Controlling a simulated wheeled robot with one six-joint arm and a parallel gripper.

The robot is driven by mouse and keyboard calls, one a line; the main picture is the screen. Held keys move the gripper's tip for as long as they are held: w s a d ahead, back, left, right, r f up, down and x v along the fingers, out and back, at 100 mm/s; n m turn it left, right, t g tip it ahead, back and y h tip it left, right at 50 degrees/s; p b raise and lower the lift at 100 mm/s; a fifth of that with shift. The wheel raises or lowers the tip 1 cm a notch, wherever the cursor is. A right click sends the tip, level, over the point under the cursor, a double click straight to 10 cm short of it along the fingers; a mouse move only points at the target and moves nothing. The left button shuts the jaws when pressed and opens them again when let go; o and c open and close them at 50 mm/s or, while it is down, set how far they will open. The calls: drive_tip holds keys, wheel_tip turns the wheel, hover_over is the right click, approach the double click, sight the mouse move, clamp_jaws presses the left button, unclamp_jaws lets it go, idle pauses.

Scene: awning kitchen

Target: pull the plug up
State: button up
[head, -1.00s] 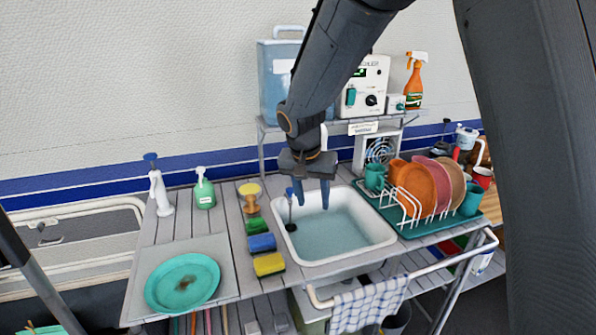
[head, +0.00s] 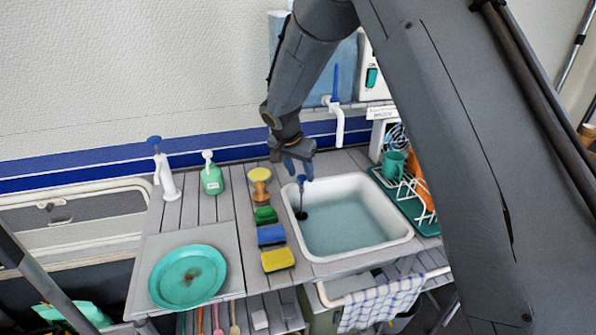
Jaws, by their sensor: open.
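The sink plug (head: 302,215) has a dark round base and a thin upright stem with a blue top. It stands in the left back part of the white sink basin (head: 404,240), which holds bluish water. My gripper (head: 298,172) points down just above and behind the blue top, with its blue fingers apart and nothing visibly held. I cannot tell whether the fingers stand around the blue top or only near it.
A white tap with a blue lever (head: 338,120) stands behind the sink. A teal plate (head: 188,277) lies left. A dish rack (head: 408,190) stands right, partly hidden by my arm.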

drive_tip(key=shift+w+f, duration=0.15)
drive_tip(key=shift+f, duration=0.25)
clamp_jaws()
drive_tip(key=shift+r, duration=1.35)
unclamp_jaws()
drive_tip(key=shift+r, duration=0.1)
